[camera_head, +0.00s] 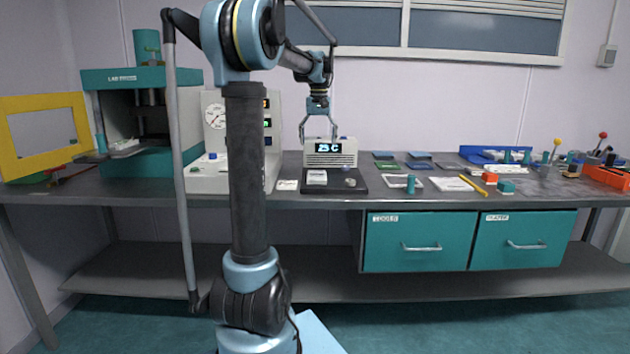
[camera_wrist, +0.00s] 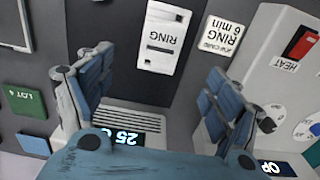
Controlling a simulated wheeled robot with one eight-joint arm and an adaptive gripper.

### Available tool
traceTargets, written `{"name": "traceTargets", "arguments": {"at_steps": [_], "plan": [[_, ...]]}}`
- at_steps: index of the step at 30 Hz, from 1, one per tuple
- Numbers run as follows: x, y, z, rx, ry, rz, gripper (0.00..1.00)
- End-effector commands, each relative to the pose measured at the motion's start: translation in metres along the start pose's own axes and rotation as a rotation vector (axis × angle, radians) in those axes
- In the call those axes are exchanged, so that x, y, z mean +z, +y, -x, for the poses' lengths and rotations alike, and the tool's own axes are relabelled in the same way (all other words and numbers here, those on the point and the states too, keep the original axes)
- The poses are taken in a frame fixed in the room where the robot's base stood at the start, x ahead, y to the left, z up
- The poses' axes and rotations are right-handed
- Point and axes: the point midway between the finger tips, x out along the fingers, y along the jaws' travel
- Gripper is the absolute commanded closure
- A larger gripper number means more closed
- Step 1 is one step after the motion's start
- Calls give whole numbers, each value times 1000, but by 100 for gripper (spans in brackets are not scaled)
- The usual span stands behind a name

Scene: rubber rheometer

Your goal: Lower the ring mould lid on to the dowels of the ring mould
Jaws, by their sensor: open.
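A pale block labelled RING (camera_wrist: 162,40) lies on the dark plate (camera_wrist: 110,45) in the wrist view. In the head view the pale block (camera_head: 316,177) sits on the front left of the dark plate (camera_head: 335,190). I cannot tell ring mould and lid apart, and no dowels can be made out. My gripper (camera_head: 318,135) is open and empty, above and behind the block, at the controller with the 25 C display (camera_head: 330,152). In the wrist view my gripper (camera_wrist: 155,88) has its fingers wide apart, with nothing between the pads.
A card reading RING 6 min (camera_wrist: 222,35) lies beside the plate. A pale instrument with a dial (camera_head: 215,135) stands left of my gripper. Sample sheets (camera_head: 388,167), a teal cylinder (camera_head: 411,184) and a blue tray (camera_head: 480,155) lie to the right.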

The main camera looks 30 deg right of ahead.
Motion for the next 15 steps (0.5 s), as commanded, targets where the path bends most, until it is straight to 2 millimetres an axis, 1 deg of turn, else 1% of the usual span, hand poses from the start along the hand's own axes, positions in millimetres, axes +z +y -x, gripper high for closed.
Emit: {"name": "traceTargets", "arguments": {"at_steps": [1, 3, 9, 12, 15], "plan": [[0, 0, -9, 0, 0, 0, 17], [0, 0, -22, 0, 0, 0, 17], [0, 0, -54, 0, 0, 0, 17], [0, 0, -64, 0, 0, 0, 17], [0, 0, -69, 0, 0, 0, 17]]}}
